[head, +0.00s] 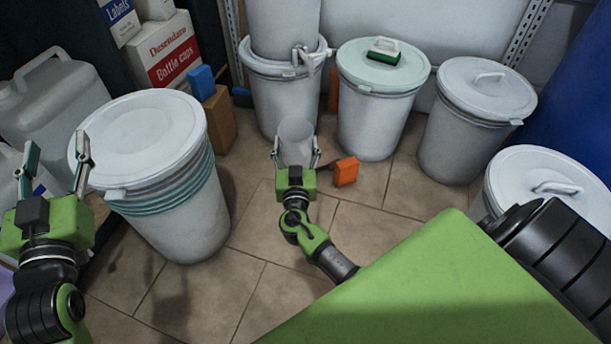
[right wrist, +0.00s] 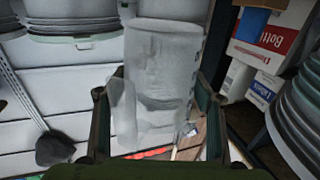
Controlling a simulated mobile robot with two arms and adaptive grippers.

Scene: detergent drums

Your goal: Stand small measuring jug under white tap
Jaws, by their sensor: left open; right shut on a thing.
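The small measuring jug (head: 296,138) is a translucent, pale cup. My right gripper (head: 297,152) is shut on it, with one finger on each side. The jug also fills the middle of the right wrist view (right wrist: 163,75), its handle to the left. It looks upright in the head view. The white tap (head: 305,56) sits low on the upper of two stacked white drums at the back. In the head view the jug is below and in front of the tap, apart from it. My left gripper (head: 57,148) is open and empty at the left.
A lidded drum (head: 140,135) stands between my arms. More lidded drums stand behind right (head: 380,85) and at the right (head: 475,110). An orange block (head: 345,172) lies on the tiled floor by the right gripper. Boxes (head: 165,55) and a jerrycan (head: 55,110) are at the left.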

